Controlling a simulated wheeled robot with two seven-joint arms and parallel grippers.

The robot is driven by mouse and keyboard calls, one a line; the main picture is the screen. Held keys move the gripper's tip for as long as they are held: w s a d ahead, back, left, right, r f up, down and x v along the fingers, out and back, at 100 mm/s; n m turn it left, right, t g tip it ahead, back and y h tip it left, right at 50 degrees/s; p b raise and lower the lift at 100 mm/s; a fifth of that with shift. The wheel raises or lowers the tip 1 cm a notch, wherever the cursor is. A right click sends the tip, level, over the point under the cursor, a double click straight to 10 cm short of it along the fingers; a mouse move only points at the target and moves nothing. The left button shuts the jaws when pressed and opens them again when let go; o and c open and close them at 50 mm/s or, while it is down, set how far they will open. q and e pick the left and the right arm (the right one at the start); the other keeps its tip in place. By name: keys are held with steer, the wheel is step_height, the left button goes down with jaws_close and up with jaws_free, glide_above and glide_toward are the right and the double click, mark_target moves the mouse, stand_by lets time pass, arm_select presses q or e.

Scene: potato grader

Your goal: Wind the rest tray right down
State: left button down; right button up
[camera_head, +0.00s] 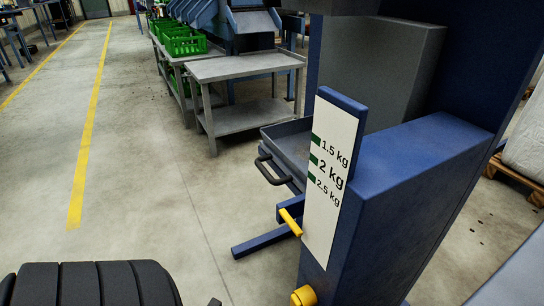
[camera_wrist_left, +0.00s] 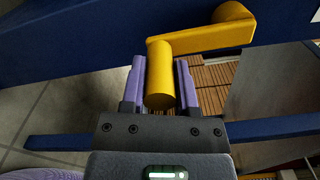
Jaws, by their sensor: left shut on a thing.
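In the left wrist view, a yellow crank has a round hub, an arm and a stubby handle (camera_wrist_left: 160,75). My left gripper (camera_wrist_left: 160,92) has its purple fingers on both sides of this handle, shut on it. In the head view, a yellow round part (camera_head: 303,297) shows at the bottom edge of the blue machine; I cannot tell which part of the crank it is. A yellow lever-like piece (camera_head: 290,222) sticks out beside the white scale board (camera_head: 325,190). A grey tray (camera_head: 290,140), partly hidden by the board, has a black handle. My right gripper is not in view.
A blue foot bar (camera_head: 262,240) runs out low from the machine. A grey metal table (camera_head: 240,68) and green crates (camera_head: 184,41) stand behind. The floor to the left is clear, with a yellow line (camera_head: 90,125). A pallet (camera_head: 515,180) lies at right.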

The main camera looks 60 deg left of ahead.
arm_select(q)
steer(key=shift+a, duration=0.1)
stand_by(0.3)
steer(key=shift+c, duration=1.8)
jaws_free()
steer(key=shift+s, duration=0.1)
steer(key=s, duration=0.9)
steer(key=shift+s+a+p, duration=0.2)
steer(key=shift+s+p, duration=0.2)
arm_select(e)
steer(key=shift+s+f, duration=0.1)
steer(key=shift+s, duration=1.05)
